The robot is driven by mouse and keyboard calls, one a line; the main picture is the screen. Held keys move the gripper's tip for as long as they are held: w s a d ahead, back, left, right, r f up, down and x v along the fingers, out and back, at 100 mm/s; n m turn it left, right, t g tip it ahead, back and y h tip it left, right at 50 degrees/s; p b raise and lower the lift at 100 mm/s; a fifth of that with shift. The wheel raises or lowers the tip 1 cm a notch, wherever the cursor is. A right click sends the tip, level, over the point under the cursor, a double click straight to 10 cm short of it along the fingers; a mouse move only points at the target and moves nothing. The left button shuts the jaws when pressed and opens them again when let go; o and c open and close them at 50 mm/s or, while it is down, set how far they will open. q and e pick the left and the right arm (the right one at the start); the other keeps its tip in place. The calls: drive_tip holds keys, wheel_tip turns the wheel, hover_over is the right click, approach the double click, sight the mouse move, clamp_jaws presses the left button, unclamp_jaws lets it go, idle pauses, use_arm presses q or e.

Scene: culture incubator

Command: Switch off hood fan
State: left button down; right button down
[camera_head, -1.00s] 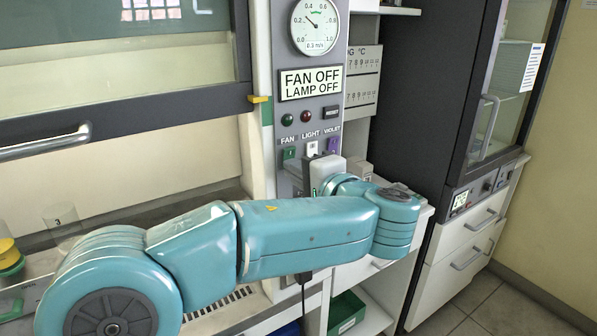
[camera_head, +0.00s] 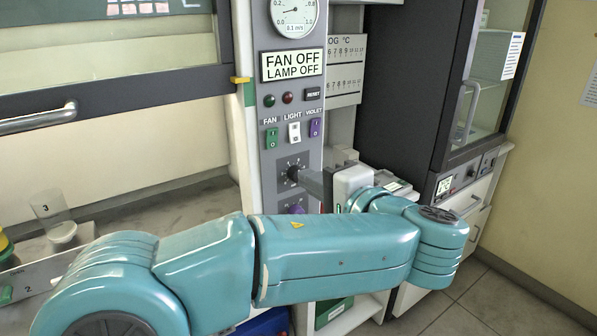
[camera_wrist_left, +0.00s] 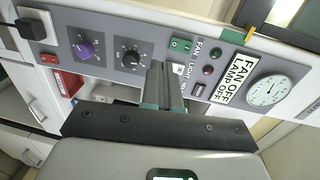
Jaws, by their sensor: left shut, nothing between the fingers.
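The green FAN switch (camera_head: 271,138) sits on the grey control panel (camera_head: 254,190), left of the white LIGHT switch (camera_head: 294,132) and violet switch (camera_head: 315,128). The display (camera_head: 291,64) above reads FAN OFF, LAMP OFF. The round airflow gauge (camera_head: 295,14) shows a low reading. My left gripper (camera_head: 303,176) is shut and empty, its tip in front of the panel near the black dial, below and right of the FAN switch. In the left wrist view the closed fingers (camera_wrist_left: 157,82) point at the panel between the dial and the green switch (camera_wrist_left: 181,45). The right gripper is out of view.
A violet knob (camera_wrist_left: 86,49) and black dial (camera_wrist_left: 130,58) lie beside the switches. The hood sash handle (camera_head: 38,118) is at left, with a clear beaker (camera_head: 53,218) below. A dark glass-door cabinet (camera_head: 412,85) stands at right.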

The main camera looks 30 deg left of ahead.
use_arm(q)
drive_tip(key=d+f+m+g+h, duration=0.2)
drive_tip(key=d+f+m+h, duration=0.15)
drive_tip(key=f, duration=1.25)
drive_tip(key=d+f+m+g+h, duration=0.25)
drive_tip(key=f+h, duration=0.25)
drive_tip(key=f, duration=1.1)
drive_tip(key=s+d+f+n+h, duration=0.2)
drive_tip(key=s+f+n+h, duration=0.1)
drive_tip(key=s+f, duration=0.3)
drive_tip(key=s+d+f+n+g+h, duration=0.1)
drive_tip(key=s+f+n+h, duration=0.3)
drive_tip(key=f, duration=0.6)
drive_tip(key=s+d+f+n+h, duration=0.3)
drive_tip(key=s+d+f+n, duration=0.1)
drive_tip(key=s+f, duration=0.4)
drive_tip(key=shift+s+f+n+h+p, duration=0.15)
drive_tip(key=shift+s+n+h+p, duration=0.25)
drive_tip(key=shift+n, duration=0.3)
